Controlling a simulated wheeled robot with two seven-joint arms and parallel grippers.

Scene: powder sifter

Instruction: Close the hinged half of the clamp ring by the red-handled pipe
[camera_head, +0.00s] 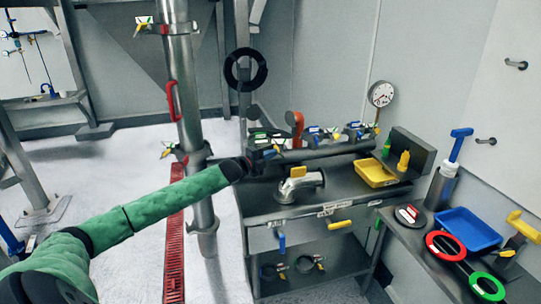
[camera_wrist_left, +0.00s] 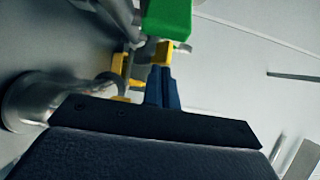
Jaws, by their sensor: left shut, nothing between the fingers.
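The steel pipe (camera_head: 190,115) with a red handle (camera_head: 173,101) stands upright left of the workbench. A clamp ring (camera_head: 178,150) with coloured parts sits around it below the handle; how far its hinged half is swung is too small to tell. Another clamp with coloured parts (camera_head: 151,28) is higher up. My left gripper (camera_head: 273,153) is right of the pipe, over the bench's back left edge and apart from the pipe. In the left wrist view its dark blue fingers (camera_wrist_left: 162,88) are together and empty, with yellow and green parts (camera_wrist_left: 167,18) just beyond. My right gripper is out of view.
The workbench (camera_head: 345,192) holds a steel elbow pipe (camera_head: 299,183), a yellow tray (camera_head: 376,173) and several coloured clamps along the back. A side shelf at right carries a blue tray (camera_head: 468,230). A red floor grate (camera_head: 174,257) runs beside the pipe.

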